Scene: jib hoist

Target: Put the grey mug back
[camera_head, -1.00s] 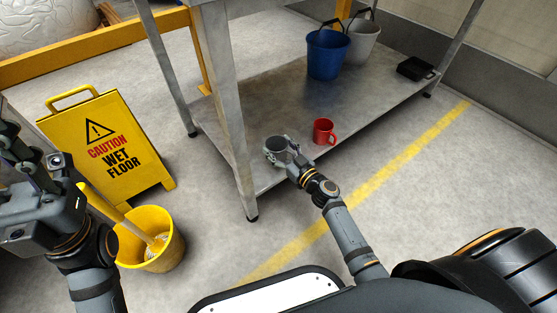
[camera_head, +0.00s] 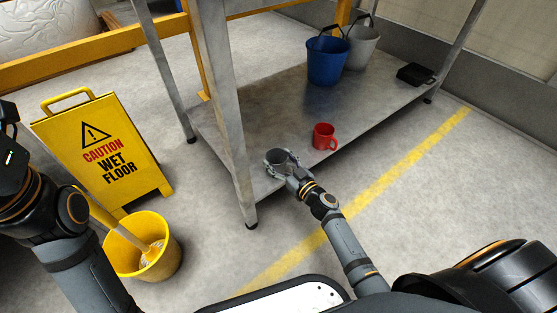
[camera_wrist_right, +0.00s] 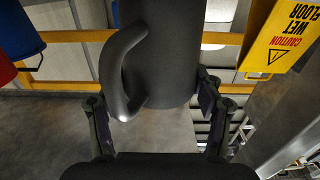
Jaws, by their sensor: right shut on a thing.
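The grey mug (camera_head: 275,160) is at the near left end of the metal table's lower shelf (camera_head: 270,110). My right gripper (camera_head: 283,162) is shut around it. In the right wrist view the mug (camera_wrist_right: 170,50) is large and close, between the two fingers (camera_wrist_right: 158,125), with its handle on the left side. I cannot tell whether its base touches the shelf. My left arm is at the left edge of the head view; its gripper's fingers are not visible.
A red mug (camera_head: 324,136) stands on the shelf to the right of the grey mug. A blue bucket (camera_head: 327,62), a grey bucket (camera_head: 362,50) and a black box (camera_head: 415,74) are farther back. A table leg (camera_head: 232,130) rises just left. A yellow bucket (camera_head: 165,262) and wet-floor sign (camera_head: 105,150) stand on the floor.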

